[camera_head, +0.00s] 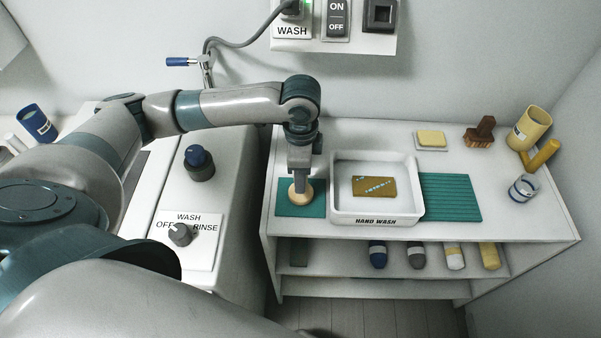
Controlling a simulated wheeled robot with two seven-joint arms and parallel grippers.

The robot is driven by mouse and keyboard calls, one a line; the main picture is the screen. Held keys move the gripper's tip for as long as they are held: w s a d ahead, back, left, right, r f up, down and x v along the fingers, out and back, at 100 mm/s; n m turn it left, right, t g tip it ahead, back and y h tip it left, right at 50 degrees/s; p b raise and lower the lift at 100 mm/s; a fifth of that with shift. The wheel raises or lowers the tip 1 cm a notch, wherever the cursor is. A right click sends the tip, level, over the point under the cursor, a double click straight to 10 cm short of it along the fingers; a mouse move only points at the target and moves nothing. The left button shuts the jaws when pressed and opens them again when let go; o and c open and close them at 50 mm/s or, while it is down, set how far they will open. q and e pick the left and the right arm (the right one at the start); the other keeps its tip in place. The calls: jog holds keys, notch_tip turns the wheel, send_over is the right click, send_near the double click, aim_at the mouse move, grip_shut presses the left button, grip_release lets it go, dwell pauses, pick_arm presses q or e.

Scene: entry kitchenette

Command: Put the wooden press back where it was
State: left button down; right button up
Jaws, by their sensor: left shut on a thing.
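The wooden press (301,196) is a small light-wood piece at the left end of the white counter. It is at the teal mat (289,209), left of the white tray; I cannot tell whether it touches the mat. My left gripper (300,181) points straight down from above and is shut on the press, hiding its upper part. The white tray (375,218), labelled HAND WASH, holds a flat brown piece (375,187) with pale blue marks. My right gripper is not in view.
A ribbed teal mat (450,198) lies right of the tray. Behind it are a yellow soap (431,138) and a brown brush (480,132). Several rolls lie on the lower shelf.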

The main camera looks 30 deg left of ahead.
pick_arm(q)
jog(key=shift+f, duration=0.15)
jog(key=shift+f, duration=0.1)
jog(key=c, duration=1.3)
grip_release()
jog(key=shift+r, duration=0.7)
notch_tip(320, 180, up, 10)
jog(key=shift+w+r+b, duration=0.1)
jog(key=shift+b, duration=0.95)
jog(key=shift+r, duration=0.3)
